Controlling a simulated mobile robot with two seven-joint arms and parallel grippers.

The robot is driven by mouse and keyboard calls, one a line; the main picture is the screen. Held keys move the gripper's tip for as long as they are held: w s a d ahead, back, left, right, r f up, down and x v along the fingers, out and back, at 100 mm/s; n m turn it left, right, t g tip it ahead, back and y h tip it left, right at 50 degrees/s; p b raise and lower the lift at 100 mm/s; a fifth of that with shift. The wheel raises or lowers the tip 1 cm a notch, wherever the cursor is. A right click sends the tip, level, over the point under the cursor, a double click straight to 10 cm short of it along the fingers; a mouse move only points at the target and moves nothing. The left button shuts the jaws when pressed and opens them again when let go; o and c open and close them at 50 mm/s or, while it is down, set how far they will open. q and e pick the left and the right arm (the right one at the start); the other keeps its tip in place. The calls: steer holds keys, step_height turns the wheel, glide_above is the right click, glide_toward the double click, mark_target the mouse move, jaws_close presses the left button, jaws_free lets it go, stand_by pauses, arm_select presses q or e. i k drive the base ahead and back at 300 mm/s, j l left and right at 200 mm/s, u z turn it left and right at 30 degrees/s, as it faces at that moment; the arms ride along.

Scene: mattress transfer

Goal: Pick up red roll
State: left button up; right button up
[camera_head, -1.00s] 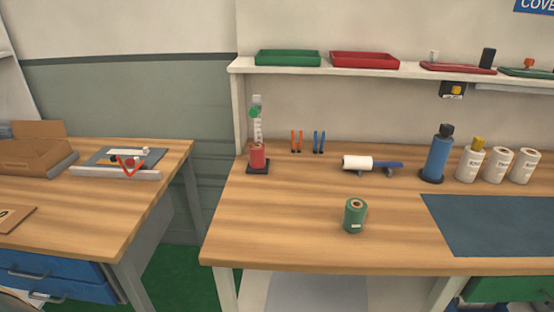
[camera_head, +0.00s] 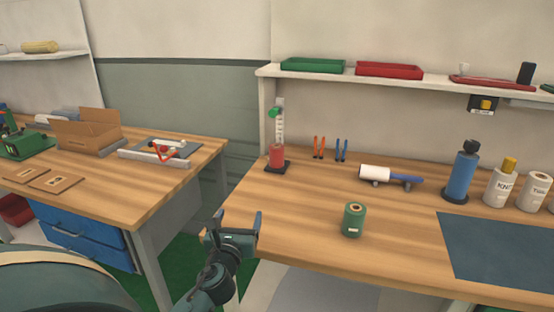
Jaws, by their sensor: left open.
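The red roll (camera_head: 277,155) stands upright on a dark square base at the back left of the right-hand table, with a pale post and a green knob above it. My left gripper (camera_head: 236,222) is open and empty. It is at the near left corner of that table, nearer to me than the red roll and to its left in the picture, well apart from it. My right gripper is not in the picture.
A green roll (camera_head: 353,220) stands on the right-hand table (camera_head: 310,205), nearer than the red roll. Orange and blue tools (camera_head: 330,148), a white roll on a holder (camera_head: 376,173) and a blue bottle (camera_head: 460,175) stand further right. A shelf (camera_head: 370,76) runs above.

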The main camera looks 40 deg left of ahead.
mark_target(276, 150)
steer(key=i+j, duration=0.25)
steer(key=i, duration=0.25)
steer(key=i+j, duration=0.2)
steer(key=i, duration=0.25)
